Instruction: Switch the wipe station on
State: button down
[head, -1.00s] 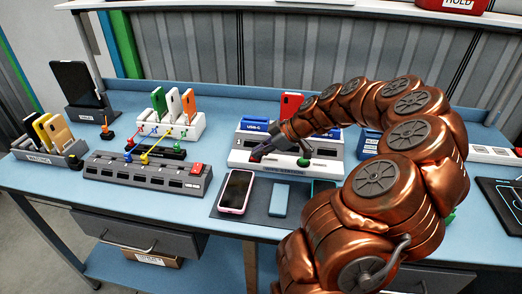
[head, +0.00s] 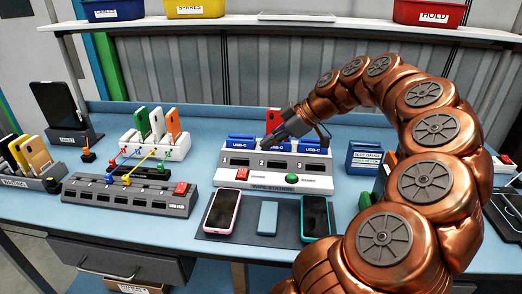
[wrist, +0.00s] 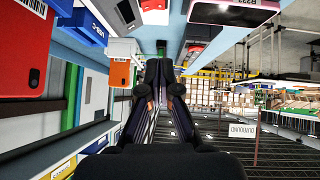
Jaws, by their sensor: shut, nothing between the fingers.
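The wipe station (head: 222,182), a white and grey box with a name label on its front, stands behind the phone mat in the head view. Its top carries blue USB-C slots (head: 241,142) above dark windows numbered 1, 2 and 3. A red switch (head: 241,174) sits at its front left and a green button (head: 291,180) further right. My gripper (head: 268,145) is shut and empty, above the station near the slots, apart from the red switch and the green button. In the wrist view my gripper (wrist: 160,75) points ahead with its fingers together.
A pink-edged phone (head: 222,211), a small blue block (head: 267,217) and a teal-edged phone (head: 316,217) lie on the dark mat in front. A grey hub (head: 125,196) with its own red switch (head: 181,188) lies left. A red phone (head: 272,120) stands behind the station.

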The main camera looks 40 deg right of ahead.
jog(key=shift+s+d+r, duration=0.1)
jog(key=shift+s+r, duration=0.1)
dwell(0.3)
jog(key=s+a+f+m+g, duration=0.1)
jog(key=a+g, duration=0.2)
jog(key=a, duration=0.8)
jog(key=s+a+f+g, duration=0.1)
jog(key=s+a+g, duration=0.1)
jog(key=a, duration=1)
jog(key=s+a+f+m+g+h, duration=0.2)
jog(key=s+f, duration=0.3)
jog(key=s, duration=0.4)
jog(key=s+a+f+m+g+h, duration=0.2)
jog(key=s+a+f+m+h, duration=0.1)
jog(key=s, duration=0.7)
notch_tip(320, 180, down, 3)
jog(key=shift+a+f+m+g, duration=0.1)
jog(key=shift+a+m+g, duration=0.2)
jog(key=shift+a+m, duration=0.65)
jog(key=shift+d+m, duration=0.25)
jog(key=shift+d, duration=0.1)
